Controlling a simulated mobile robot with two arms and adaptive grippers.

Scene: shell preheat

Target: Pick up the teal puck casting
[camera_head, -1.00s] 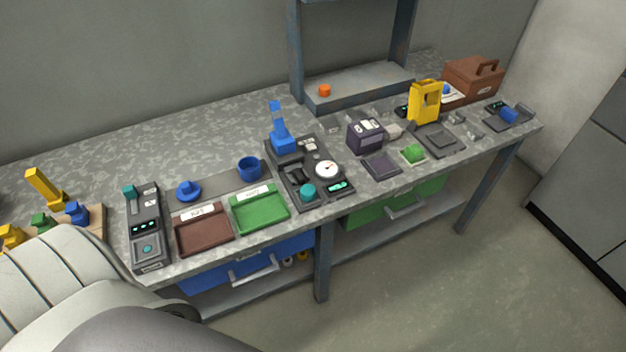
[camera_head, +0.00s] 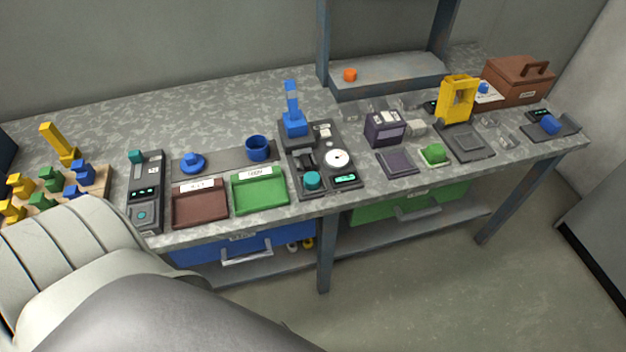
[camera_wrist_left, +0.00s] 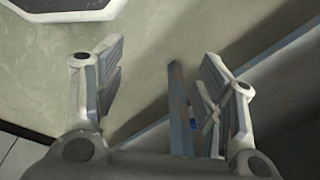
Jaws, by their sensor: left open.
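A teal puck-like round piece (camera_head: 312,180) sits on the dark gauge station (camera_head: 325,195) near the front edge of the bench, beside a small lit display. My left gripper (camera_wrist_left: 165,88) is open and empty in the left wrist view, with floor and what looks like a bench leg beyond its fingers. No puck shows between them. In the head view my left arm covers the lower left corner, and its gripper does not show. My right gripper is in neither view.
A brown tray (camera_head: 176,218) and green tray (camera_head: 236,207) lie left of the station. A tall blue-handled press (camera_head: 293,125) stands behind it. A dark purple box (camera_head: 385,128) and yellow frame (camera_head: 442,103) stand to the right. A shelf post (camera_head: 323,45) rises behind.

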